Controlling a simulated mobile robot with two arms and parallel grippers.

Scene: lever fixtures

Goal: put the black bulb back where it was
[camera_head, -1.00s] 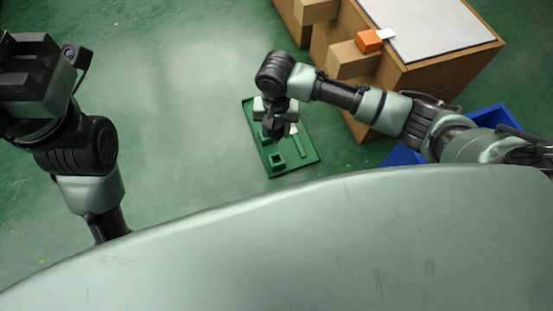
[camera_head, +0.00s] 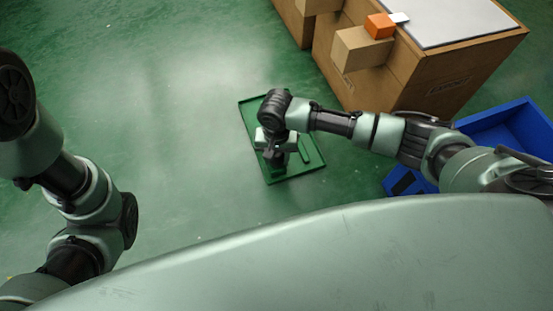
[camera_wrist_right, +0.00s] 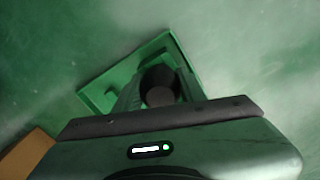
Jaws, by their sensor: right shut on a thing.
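My right gripper (camera_head: 276,160) hangs above the green tray (camera_head: 256,122), pointing down. It is shut on the black bulb (camera_wrist_right: 160,82), which shows as a dark round shape in the right wrist view. The bulb is hidden by my wrist in the head view. The green tray also shows in the right wrist view (camera_wrist_right: 96,92), under and around the bulb. I cannot tell whether the bulb touches the tray or its raised green parts. My left arm is at the left edge of the head view, with its gripper out of the picture.
A brown cabinet (camera_head: 440,85) with a grey top stands at the upper right. An orange block (camera_head: 379,25) sits on its protruding brown box (camera_head: 360,50). A blue bin (camera_head: 500,128) is at the right, beside my right arm. The green floor left of the tray is clear.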

